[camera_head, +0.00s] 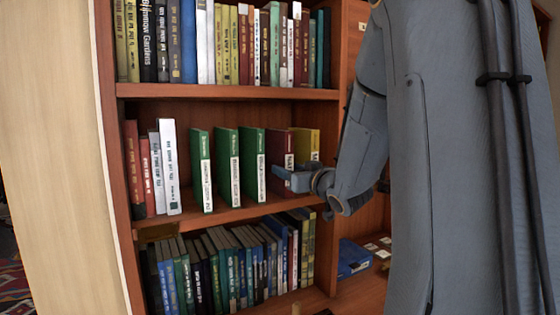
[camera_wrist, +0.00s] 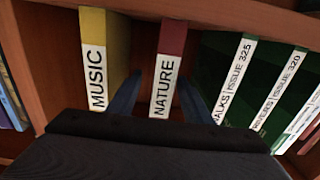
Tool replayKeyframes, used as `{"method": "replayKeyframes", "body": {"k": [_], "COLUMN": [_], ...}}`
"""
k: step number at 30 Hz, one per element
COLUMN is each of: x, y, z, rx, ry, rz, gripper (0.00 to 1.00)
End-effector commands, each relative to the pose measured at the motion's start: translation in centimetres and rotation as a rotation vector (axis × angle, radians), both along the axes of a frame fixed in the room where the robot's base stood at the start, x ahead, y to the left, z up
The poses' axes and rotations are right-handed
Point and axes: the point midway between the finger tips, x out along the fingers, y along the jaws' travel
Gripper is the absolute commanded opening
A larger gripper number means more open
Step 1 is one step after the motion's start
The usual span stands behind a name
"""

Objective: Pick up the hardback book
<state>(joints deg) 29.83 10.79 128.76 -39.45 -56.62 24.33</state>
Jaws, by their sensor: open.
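A dark red hardback book (camera_head: 277,148) stands upright on the middle shelf, between a green book and a yellow one. In the wrist view this red book (camera_wrist: 173,38) has a white spine label reading NATURE. My gripper (camera_head: 290,180) is at its spine, low on the shelf front. In the wrist view my gripper (camera_wrist: 157,98) is open, with one finger on each side of the red spine. Whether the fingers touch the covers cannot be told. The book's lower part is hidden by my gripper in the head view.
The yellow MUSIC book (camera_wrist: 95,60) and several green books (camera_wrist: 225,75) stand close on either side. The shelf above (camera_head: 220,94) and the middle shelf board (camera_head: 235,213) bound the space. Packed rows of books fill the shelves above and below.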

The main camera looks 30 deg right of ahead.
Motion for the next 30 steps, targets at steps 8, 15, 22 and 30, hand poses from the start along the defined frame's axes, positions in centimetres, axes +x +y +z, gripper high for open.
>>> {"method": "replayKeyframes", "body": {"k": [8, 15, 22, 30], "x": [3.4, 4.7, 4.7, 4.7], "y": [0.5, 0.4, 0.3, 0.3], "z": [0.6, 0.4, 0.4, 0.4], "rx": [0.001, 0.0, 0.0, 0.0], "ry": [0.0, 0.0, 0.0, 0.0], "rz": [0.0, -0.003, -0.005, -0.005], "gripper": [0.45, 0.45, 0.37, 0.0]}}
